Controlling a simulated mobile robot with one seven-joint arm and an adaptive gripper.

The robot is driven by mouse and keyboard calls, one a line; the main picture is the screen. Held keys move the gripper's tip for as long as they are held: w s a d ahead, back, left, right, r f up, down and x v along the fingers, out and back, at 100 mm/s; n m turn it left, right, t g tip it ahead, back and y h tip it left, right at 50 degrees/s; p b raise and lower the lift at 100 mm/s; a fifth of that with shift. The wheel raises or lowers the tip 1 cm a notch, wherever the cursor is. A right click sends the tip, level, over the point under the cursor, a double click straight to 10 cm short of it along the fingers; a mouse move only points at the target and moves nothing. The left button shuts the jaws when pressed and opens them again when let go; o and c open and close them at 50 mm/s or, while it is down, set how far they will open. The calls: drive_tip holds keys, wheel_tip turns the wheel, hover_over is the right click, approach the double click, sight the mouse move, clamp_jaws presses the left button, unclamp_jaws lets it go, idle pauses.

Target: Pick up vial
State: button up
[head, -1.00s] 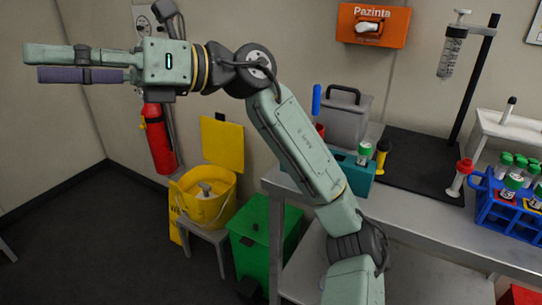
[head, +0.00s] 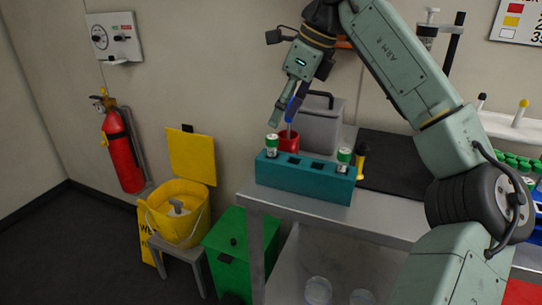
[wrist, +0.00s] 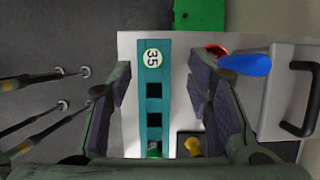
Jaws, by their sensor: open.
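A teal rack (head: 303,177) stands on the bench with a green-capped vial (head: 272,146) at its left end and another green-capped vial (head: 344,158) near its right end. The slots between them look empty. My gripper (head: 282,114) points down above the left end of the rack, apart from the vials. In the wrist view my gripper (wrist: 160,68) is open and empty, its fingers on either side of the rack (wrist: 141,102). The left vial's round white top, marked 35 (wrist: 153,58), shows between the fingers. The other vial's green cap (wrist: 154,152) is near the bottom edge.
A red cup (head: 289,142) with a blue-handled tool stands just behind the rack, close to my gripper. A grey lidded box (head: 322,130) is behind it. A yellow-topped item (head: 361,160) stands right of the rack. A green bin (head: 228,250) is below left.

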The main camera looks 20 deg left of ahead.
sight(273, 137)
drive_tip(key=shift+x, duration=0.85)
drive_tip(key=f, duration=0.2)
drive_tip(key=s+a+f, duration=0.1)
drive_tip(key=f, duration=0.1)
drive_tip(key=shift+p, duration=0.35)
drive_tip(key=shift+a+f, duration=0.25)
drive_tip(key=shift+f, duration=0.4)
drive_tip(key=shift+c, duration=0.2)
drive_tip(key=c, duration=0.9)
drive_tip(key=shift+r, duration=0.1)
drive_tip(key=shift+c, duration=0.2)
